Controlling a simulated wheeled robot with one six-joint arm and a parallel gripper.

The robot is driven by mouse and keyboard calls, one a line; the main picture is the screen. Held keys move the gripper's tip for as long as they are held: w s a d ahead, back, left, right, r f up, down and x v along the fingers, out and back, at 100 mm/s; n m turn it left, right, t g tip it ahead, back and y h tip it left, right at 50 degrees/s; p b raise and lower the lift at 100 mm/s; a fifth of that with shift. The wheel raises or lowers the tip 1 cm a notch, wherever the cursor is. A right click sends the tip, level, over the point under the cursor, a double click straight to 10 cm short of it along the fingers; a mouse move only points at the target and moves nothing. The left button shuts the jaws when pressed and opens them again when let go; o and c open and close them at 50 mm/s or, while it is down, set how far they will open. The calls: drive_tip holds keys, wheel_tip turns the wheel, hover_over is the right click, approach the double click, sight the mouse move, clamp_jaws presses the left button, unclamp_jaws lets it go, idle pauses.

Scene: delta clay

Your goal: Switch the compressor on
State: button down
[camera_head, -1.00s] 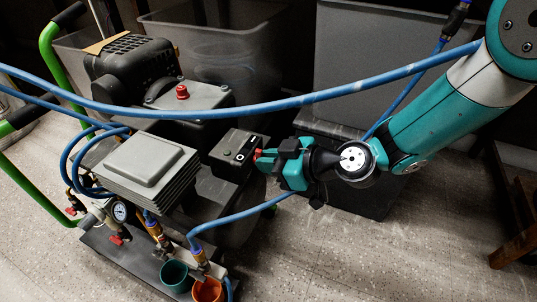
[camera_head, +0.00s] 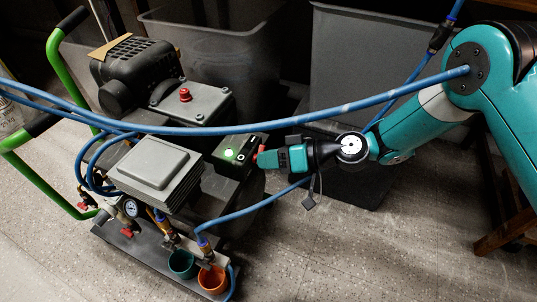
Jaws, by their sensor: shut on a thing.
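The compressor stands at left centre, with a grey ribbed block (camera_head: 155,170) and a black motor housing (camera_head: 138,75). Its dark switch box (camera_head: 240,155) faces up at the middle, with a bright green round light (camera_head: 231,153) and a small white-ringed spot beside it. My teal gripper (camera_head: 260,159) reaches in from the right. It is shut on a small red part (camera_head: 255,155) at the right side of the switch box, probably its switch knob. The jaws hide most of that part.
A blue hose (camera_head: 290,103) crosses above the compressor, and another (camera_head: 255,207) runs below my gripper. A green cup (camera_head: 181,264) and an orange cup (camera_head: 212,279) sit at the front. Grey bins (camera_head: 375,65) stand behind. The floor (camera_head: 340,250) at front right is clear.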

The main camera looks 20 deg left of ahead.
idle(0.4)
drive_tip(key=c, duration=1.2)
unclamp_jaws()
drive_tip(key=shift+m, duration=0.3)
drive_tip(key=p+v, duration=0.6)
drive_tip(key=v, duration=1.1)
drive_tip(key=shift+d+p, duration=0.25)
drive_tip(key=shift+p, duration=0.15)
drive_tip(key=shift+w, duration=0.1)
